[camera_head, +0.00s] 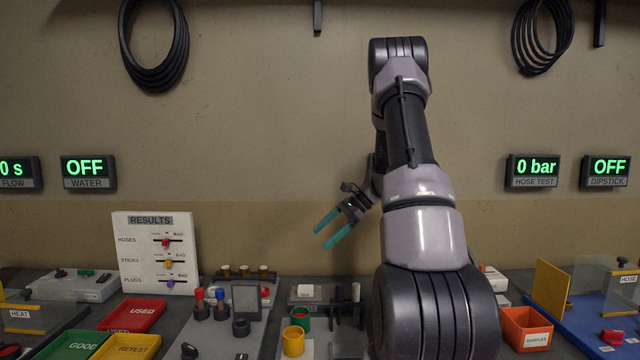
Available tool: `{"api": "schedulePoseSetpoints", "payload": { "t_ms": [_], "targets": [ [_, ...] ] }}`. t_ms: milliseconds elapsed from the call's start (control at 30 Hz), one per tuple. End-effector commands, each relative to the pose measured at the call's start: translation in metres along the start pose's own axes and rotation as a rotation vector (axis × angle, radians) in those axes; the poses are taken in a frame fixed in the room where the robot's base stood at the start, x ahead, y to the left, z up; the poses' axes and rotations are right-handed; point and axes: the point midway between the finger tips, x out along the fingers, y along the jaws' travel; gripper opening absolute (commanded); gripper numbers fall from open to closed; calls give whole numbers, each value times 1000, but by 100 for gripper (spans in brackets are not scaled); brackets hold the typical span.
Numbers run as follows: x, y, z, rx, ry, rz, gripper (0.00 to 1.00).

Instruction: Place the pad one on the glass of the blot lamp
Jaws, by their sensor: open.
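My gripper (321,238) hangs in the air above the bench, left of my arm, with its teal fingers apart and nothing between them. It is well clear of the things below. I cannot make out which thing is the blot lamp. A dark-framed grey panel (246,297) stands upright on a grey base at the middle left. A small white piece (305,291) lies on a grey block just right of it. I cannot tell whether it is pad one. My arm hides part of the bench at the middle right.
A yellow cup (293,341) and a green cup (301,318) stand below my gripper, near dark upright posts. Left are a results board (155,255) and red (137,314), green and yellow trays. Right are an orange samples box (526,330) and a blue hose stand.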

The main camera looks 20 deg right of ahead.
Motion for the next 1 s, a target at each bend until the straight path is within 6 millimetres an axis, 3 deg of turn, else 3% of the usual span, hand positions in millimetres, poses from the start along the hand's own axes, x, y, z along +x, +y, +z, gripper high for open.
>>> {"api": "schedulePoseSetpoints", "payload": {
  "t_ms": [33,200,500,700,1000],
  "targets": [
    [-6,3,22,-54,26,12,93],
    [-20,19,80,-223,116,53,93],
    [-44,63,167,-526,278,104,93],
    [-58,100,212,-730,388,121,93],
    [-78,160,259,-1033,559,116,93]
  ]
}}
